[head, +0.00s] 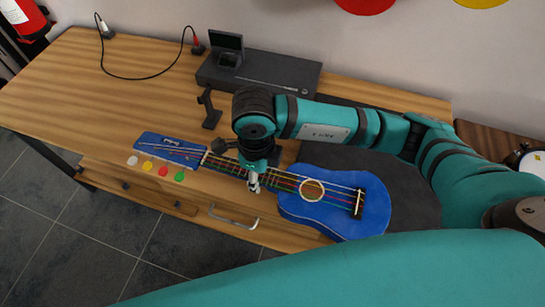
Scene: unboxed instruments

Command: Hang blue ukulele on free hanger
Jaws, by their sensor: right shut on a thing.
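The blue ukulele (335,217) lies at the table's front edge, with its body to the right and its headstock (168,147) to the left. Its soundhole and colored strings face up. My right gripper (253,184) comes down from above and is shut on the ukulele's neck near the body. I cannot tell whether the ukulele touches the table. A small black stand-like piece (209,110) stands behind the neck; I cannot tell whether it is a hanger. My left gripper is not in view.
A wooden table (120,95) has a drawer handle (233,217) at its front. A black box device (260,72) sits at the back, with a black cable (140,77) to its left. The table's left part is mostly clear.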

